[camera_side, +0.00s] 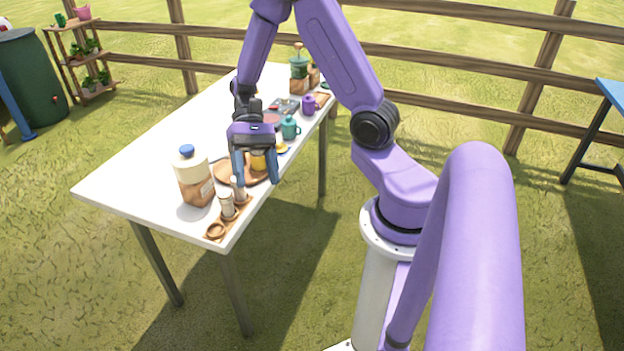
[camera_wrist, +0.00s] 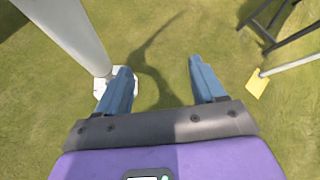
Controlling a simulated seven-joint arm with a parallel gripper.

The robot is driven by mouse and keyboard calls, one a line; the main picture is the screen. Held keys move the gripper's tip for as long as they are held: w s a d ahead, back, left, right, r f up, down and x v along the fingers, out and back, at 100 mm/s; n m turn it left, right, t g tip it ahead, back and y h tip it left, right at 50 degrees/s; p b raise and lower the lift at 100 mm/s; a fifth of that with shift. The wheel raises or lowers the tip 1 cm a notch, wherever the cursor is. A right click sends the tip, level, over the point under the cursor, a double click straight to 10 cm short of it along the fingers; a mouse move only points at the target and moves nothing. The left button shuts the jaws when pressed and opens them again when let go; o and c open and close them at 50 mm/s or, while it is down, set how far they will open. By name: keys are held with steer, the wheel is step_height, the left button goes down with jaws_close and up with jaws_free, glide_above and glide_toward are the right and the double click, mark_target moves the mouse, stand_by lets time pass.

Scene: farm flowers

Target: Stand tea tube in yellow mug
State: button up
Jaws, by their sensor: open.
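The yellow mug (camera_side: 258,161) is on the white table at the round brown tray, partly hidden behind my gripper. Tube-like pieces with pale tops stand in a wooden rack (camera_side: 216,232) at the table's near corner. One tube (camera_side: 227,206) is in plain view, and another (camera_side: 238,189) stands just behind it, close to my left finger. I cannot tell which is the tea tube. My gripper (camera_side: 256,182) is open, its blue fingers pointing down in front of the mug. In the wrist view, my gripper (camera_wrist: 157,68) has nothing between its fingers; mug and tubes are out of view.
The round brown tray (camera_side: 225,175) lies behind my gripper. A teal mug (camera_side: 290,128), a purple mug (camera_side: 309,105) and a green-topped jar (camera_side: 299,72) stand farther back. The left part of the white table (camera_side: 135,180) is clear.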

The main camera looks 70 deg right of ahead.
steer(key=s+a+r+n+t+h, duration=0.3)
steer(key=s+n+h, duration=0.1)
steer(key=s+n, duration=0.3)
steer(key=s+a+r+n+t+h, duration=0.3)
steer(key=s+n, duration=0.4)
steer(key=n, duration=0.5)
steer(key=shift+s+r+h, duration=0.3)
steer(key=shift+h, duration=0.3)
